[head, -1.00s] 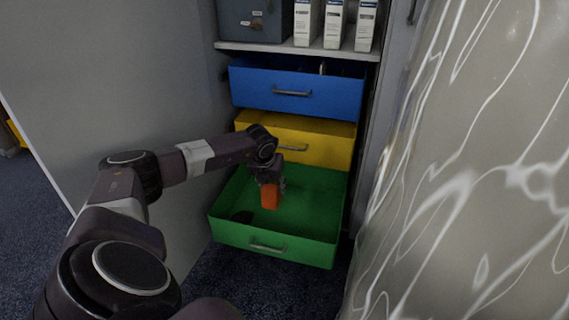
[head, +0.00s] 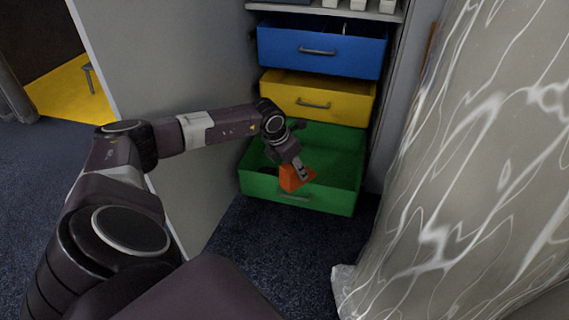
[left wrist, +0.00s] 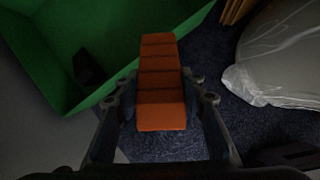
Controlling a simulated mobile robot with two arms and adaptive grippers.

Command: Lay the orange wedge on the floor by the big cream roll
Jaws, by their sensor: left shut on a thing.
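The orange wedge (head: 291,178) is held in my left gripper (head: 301,174), in front of the open green drawer in the head view. In the left wrist view the wedge (left wrist: 161,85) sits between both fingers (left wrist: 160,112), its ridged face showing, with dark blue carpet below it. The big cream roll (head: 470,170), wrapped in shiny clear plastic, stands at the right; its wrapped foot (left wrist: 285,70) shows at the upper right of the wrist view. The carpet floor (head: 285,255) is bare between drawer and roll. My right gripper is not in view.
The green drawer (head: 300,198) is pulled out, with a dark object (left wrist: 88,68) inside. Yellow (head: 318,101) and blue (head: 320,50) drawers are above it. A grey cabinet door (head: 185,60) stands open at the left. Loose plastic (head: 343,285) spreads at the roll's base.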

